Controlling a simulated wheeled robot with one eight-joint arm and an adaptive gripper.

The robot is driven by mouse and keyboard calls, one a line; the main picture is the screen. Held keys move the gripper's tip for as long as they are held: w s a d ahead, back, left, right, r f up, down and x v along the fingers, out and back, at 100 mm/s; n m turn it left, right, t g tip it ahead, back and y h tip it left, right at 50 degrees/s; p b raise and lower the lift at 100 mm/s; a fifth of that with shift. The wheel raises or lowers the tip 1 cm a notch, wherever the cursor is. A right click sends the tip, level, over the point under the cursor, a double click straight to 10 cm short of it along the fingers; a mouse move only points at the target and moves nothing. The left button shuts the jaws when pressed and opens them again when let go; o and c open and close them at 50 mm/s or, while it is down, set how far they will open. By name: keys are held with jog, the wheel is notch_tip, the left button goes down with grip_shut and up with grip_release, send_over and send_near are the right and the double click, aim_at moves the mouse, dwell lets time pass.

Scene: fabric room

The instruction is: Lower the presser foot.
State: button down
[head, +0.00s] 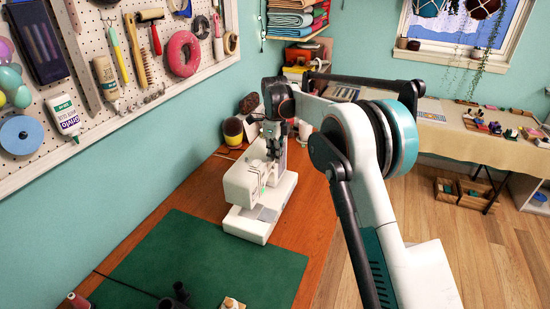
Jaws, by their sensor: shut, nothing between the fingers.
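A white sewing machine (245,183) stands on the brown wooden table, its base (255,222) toward me. Its presser foot and the lever that moves it are too small or hidden to make out, so I cannot tell how high the foot is. My arm reaches in from the right, and my dark gripper (274,152) points down at the back part of the machine. My gripper is shut and holds nothing. It overlaps the machine in the picture; I cannot tell whether it touches it. My arm and gripper hide some of the machine's far side.
A green cutting mat (200,265) lies in front of the machine, with dark spools (178,295) at its near edge. A pegboard (110,60) with tools hangs on the left wall. A cup (233,130) stands behind the machine. A second table (460,138) is at the right.

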notch_tip(320, 180, down, 11)
jog(key=b, duration=0.2)
jog(key=shift+b, duration=0.3)
jog(key=shift+w+d+f, duration=0.2)
jog(key=shift+w+f, duration=0.35)
jog(key=shift+f, duration=0.35)
jog(key=shift+r+p, duration=0.3)
jog(key=shift+r, duration=0.5)
notch_tip(320, 180, up, 12)
dwell(0.4)
